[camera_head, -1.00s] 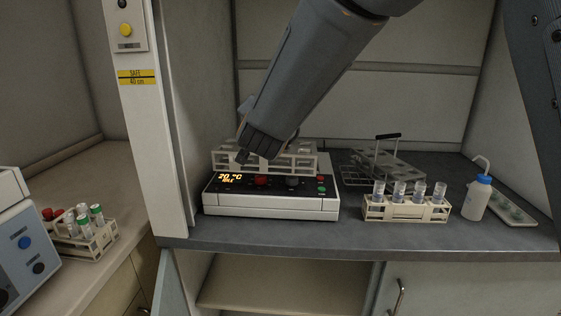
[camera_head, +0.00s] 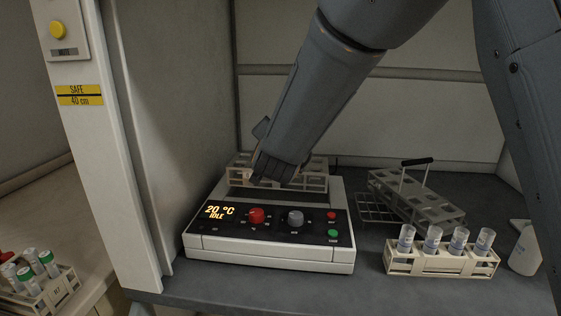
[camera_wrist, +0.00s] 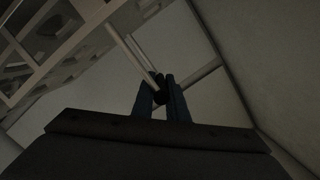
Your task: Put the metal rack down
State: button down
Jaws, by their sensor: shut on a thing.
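My gripper (camera_wrist: 160,92) is shut on a thin rod, the handle of the metal rack (camera_wrist: 45,50), whose square openings show at the upper left of the wrist view. In the head view this pale grey rack (camera_head: 318,177) is over the rear of the white heating device (camera_head: 270,252), partly hidden behind my wrist. I cannot tell whether it touches the device's top.
Another tube rack (camera_head: 45,300) is at the lower left, outside the white post (camera_head: 105,150). A narrow strip of dark bench (camera_head: 365,255) is bare.

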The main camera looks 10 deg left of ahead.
notch_tip(320, 180, down, 6)
jog(key=shift+r+p, duration=0.15)
jog(key=shift+p, duration=0.3)
jog(key=c, duration=1.7)
grip_release()
jog(key=shift+c, duration=0.2)
jog(key=b+v, duration=0.2)
jog(key=v, duration=1)
